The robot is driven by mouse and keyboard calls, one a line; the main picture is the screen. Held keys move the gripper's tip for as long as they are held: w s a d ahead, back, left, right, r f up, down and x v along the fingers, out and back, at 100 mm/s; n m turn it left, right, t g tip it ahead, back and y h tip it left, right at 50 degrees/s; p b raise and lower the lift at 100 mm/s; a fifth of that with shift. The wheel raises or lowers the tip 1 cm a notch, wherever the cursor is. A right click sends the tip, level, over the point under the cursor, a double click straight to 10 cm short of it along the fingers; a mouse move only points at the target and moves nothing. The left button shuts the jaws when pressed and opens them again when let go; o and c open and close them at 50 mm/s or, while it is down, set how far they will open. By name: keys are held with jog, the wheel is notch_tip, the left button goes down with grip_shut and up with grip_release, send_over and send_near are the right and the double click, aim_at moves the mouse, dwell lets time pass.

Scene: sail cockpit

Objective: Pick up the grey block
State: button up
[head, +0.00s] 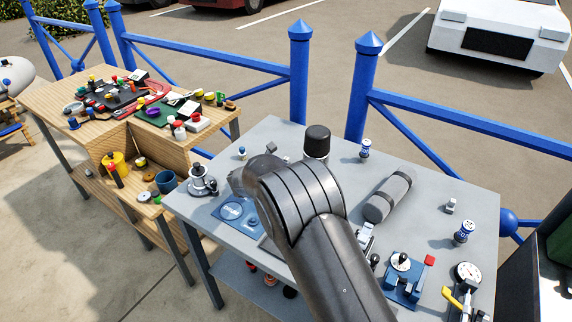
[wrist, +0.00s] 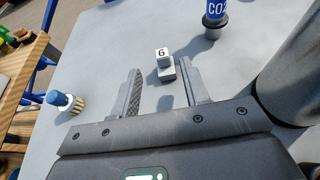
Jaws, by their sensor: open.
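In the wrist view, a small light grey block (wrist: 165,73) stands on the grey table, with a pale face marked with a black 6 at its upper end. My gripper (wrist: 158,72) is open, one finger on each side of the block's near part. The block looks closer to the right finger; I cannot tell whether they touch. In the head view, a small grey shape (head: 272,147) just beyond my arm may be this block. My arm hides the fingers there. Another small grey block (head: 451,205) stands at the table's right side.
In the wrist view, a blue CO2 canister (wrist: 215,20) stands beyond the block, a blue-topped brush (wrist: 66,101) to the left, and a large grey cylinder (wrist: 300,75) close on the right. A grey roll (head: 390,195) and several tools lie further right. A cluttered wooden table (head: 60,92) adjoins.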

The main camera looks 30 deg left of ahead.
aim_at(286, 159)
jog(key=x, duration=0.5)
jog(key=shift+w+d+f, duration=0.15)
jog(key=shift+w+f, duration=0.15)
jog(key=shift+f, duration=0.1)
grip_shut()
